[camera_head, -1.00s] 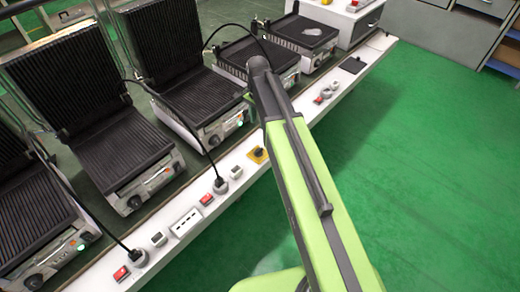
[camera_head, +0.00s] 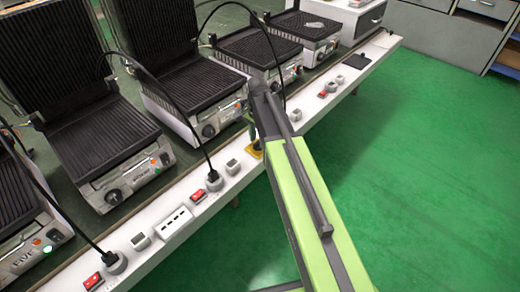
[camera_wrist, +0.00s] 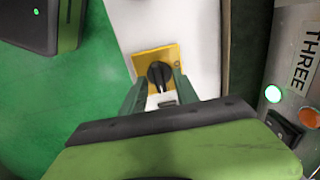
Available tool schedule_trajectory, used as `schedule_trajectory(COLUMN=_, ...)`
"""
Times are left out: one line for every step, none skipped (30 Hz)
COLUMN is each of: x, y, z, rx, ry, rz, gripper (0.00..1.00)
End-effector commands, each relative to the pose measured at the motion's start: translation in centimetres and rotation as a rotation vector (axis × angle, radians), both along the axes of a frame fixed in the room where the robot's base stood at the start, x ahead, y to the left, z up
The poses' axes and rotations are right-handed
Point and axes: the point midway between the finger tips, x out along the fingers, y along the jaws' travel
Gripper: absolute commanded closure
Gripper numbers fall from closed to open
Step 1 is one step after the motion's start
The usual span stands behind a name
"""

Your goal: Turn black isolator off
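The black isolator (camera_wrist: 160,72) is a round black knob on a square yellow plate (camera_wrist: 143,63) on the white strip. In the head view a bit of the yellow plate (camera_head: 258,154) shows, mostly hidden behind my gripper (camera_head: 252,133). In the wrist view my gripper (camera_wrist: 158,80) is open, with one green-grey finger on each side of the knob's lower part. Whether either finger touches the knob cannot be told. The fingers hold nothing visible.
Contact grills (camera_head: 92,150) stand in a row behind the white strip (camera_head: 225,183), with black cables running to sockets. Red switches (camera_head: 198,195) and small grey boxes sit along it. In the wrist view a grill marked THREE (camera_wrist: 304,62) is close at right. Green floor lies in front.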

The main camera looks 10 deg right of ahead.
Motion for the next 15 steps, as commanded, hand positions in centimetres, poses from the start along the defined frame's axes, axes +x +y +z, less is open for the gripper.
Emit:
schedule_trajectory(x=0.00, y=0.01, z=-0.90, rx=0.000, ry=0.000, rz=0.000, gripper=0.64)
schedule_trajectory(x=0.00, y=0.02, z=-0.96, rx=0.000, ry=0.000, rz=0.000, gripper=0.64)
schedule_trajectory(x=0.00, y=0.02, z=-0.96, rx=0.000, ry=0.000, rz=0.000, gripper=0.64)
schedule_trajectory(x=0.00, y=0.03, z=-0.92, rx=0.000, ry=0.000, rz=0.000, gripper=0.64)
schedule_trajectory(x=0.00, y=0.04, z=-0.86, rx=0.000, ry=0.000, rz=0.000, gripper=0.64)
schedule_trajectory(x=0.00, y=0.04, z=-0.78, rx=0.000, ry=0.000, rz=0.001, gripper=0.64)
schedule_trajectory(x=-0.01, y=0.04, z=-0.74, rx=0.000, ry=0.000, rz=0.001, gripper=0.64)
schedule_trajectory(x=0.00, y=0.05, z=-0.73, rx=0.000, ry=0.000, rz=0.001, gripper=0.64)
schedule_trajectory(x=0.00, y=0.05, z=-0.72, rx=0.000, ry=0.000, rz=0.001, gripper=0.64)
schedule_trajectory(x=0.00, y=0.06, z=-0.72, rx=0.000, ry=0.000, rz=0.001, gripper=0.65)
schedule_trajectory(x=0.00, y=0.06, z=-0.72, rx=0.000, ry=0.000, rz=0.001, gripper=0.69)
schedule_trajectory(x=0.00, y=0.06, z=-0.72, rx=0.000, ry=0.000, rz=0.001, gripper=0.74)
schedule_trajectory(x=0.00, y=0.07, z=-0.72, rx=0.000, ry=0.000, rz=0.001, gripper=0.78)
schedule_trajectory(x=0.00, y=0.07, z=-0.72, rx=0.000, ry=0.000, rz=0.001, gripper=0.82)
schedule_trajectory(x=0.00, y=0.09, z=-0.72, rx=0.000, ry=0.000, rz=0.001, gripper=0.87)
